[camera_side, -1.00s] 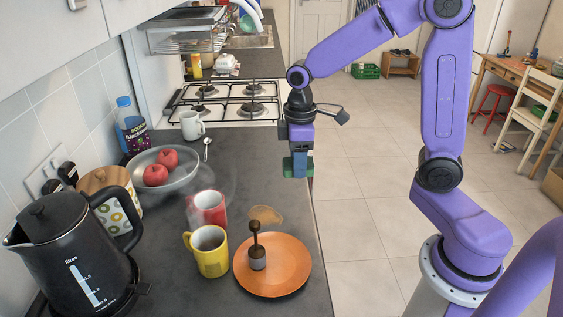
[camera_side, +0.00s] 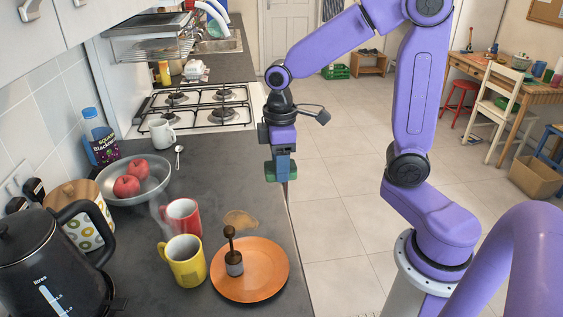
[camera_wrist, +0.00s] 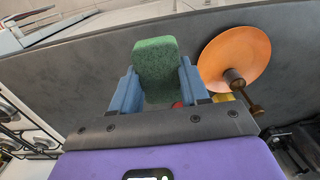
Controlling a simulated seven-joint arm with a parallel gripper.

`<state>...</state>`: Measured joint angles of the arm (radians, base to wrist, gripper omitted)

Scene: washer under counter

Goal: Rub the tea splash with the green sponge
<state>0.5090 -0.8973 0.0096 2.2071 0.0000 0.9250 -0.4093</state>
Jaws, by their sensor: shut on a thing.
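The tea splash (camera_side: 240,220) is a thin brown patch on the dark counter, just behind the orange plate (camera_side: 250,270) and right of the red mug (camera_side: 182,218). My gripper (camera_side: 283,166) is shut on the green sponge (camera_side: 270,172). It holds the sponge in the air near the counter's right edge, above and to the right of the splash. In the wrist view the sponge (camera_wrist: 156,62) sits between the blue fingers (camera_wrist: 157,92). I cannot make out the splash in the wrist view.
A brown-handled tool (camera_side: 233,255) stands on the plate, beside the yellow mug (camera_side: 185,262). A bowl of red fruit (camera_side: 135,185), a white mug (camera_side: 162,134), a spoon (camera_side: 178,157) and a black kettle (camera_side: 45,265) stand further left. Bare counter lies behind the splash.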

